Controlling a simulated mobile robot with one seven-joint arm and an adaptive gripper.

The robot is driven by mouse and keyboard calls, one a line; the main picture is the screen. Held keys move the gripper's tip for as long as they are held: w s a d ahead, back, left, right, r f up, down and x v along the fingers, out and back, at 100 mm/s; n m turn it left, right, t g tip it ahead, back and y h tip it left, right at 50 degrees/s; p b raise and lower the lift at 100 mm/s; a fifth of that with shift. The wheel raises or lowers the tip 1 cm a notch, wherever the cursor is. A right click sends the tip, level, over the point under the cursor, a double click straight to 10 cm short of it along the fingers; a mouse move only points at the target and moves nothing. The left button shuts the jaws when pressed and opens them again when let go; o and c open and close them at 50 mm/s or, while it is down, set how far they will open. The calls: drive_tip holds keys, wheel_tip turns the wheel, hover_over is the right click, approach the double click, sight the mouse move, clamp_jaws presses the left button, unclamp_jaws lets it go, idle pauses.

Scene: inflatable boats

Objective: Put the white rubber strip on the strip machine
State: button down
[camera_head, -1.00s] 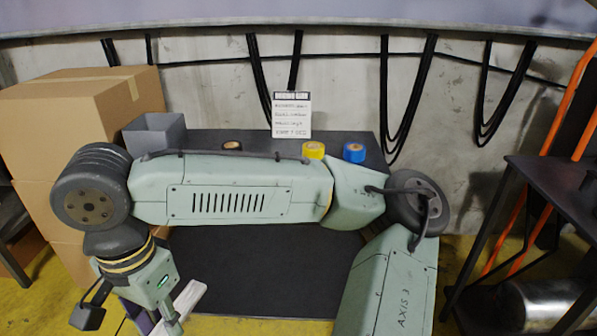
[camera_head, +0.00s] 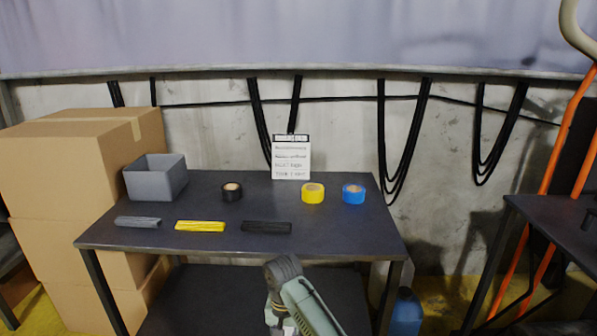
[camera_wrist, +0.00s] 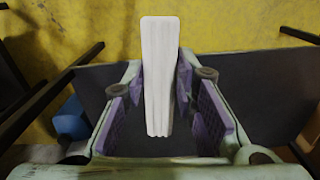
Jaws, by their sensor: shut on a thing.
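The white rubber strip (camera_wrist: 160,70) is a long ribbed piece in the wrist view. My gripper (camera_wrist: 158,92) is shut on it between its purple-lined jaws. The strip stands out lengthwise past the fingertips. In the head view only part of my arm shows at the bottom centre, in front of the table, and a small pale bit shows at the lower edge; the gripper itself is not clear there. I cannot make out a strip machine in either view.
The dark table (camera_head: 340,235) holds grey (camera_head: 138,222), yellow (camera_head: 200,226) and black (camera_head: 266,227) strips, tape rolls (camera_head: 313,193), a grey bin (camera_head: 156,178) and a sign (camera_head: 291,158). Cardboard boxes (camera_head: 75,165) stand left. Another dark table (camera_head: 560,225) stands right.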

drive_tip(key=s+d+f, duration=0.1)
drive_tip(key=s+f, duration=0.3)
drive_tip(key=f, duration=0.4)
drive_tip(key=s+d+f+n, duration=0.1)
drive_tip(key=s+f, duration=0.3)
drive_tip(key=f, duration=0.5)
drive_tip(key=shift+s+d+n, duration=0.3)
drive_tip(key=shift+s+d, duration=0.05)
drive_tip(key=shift+d, duration=0.25)
drive_tip(key=shift+s+d, duration=0.1)
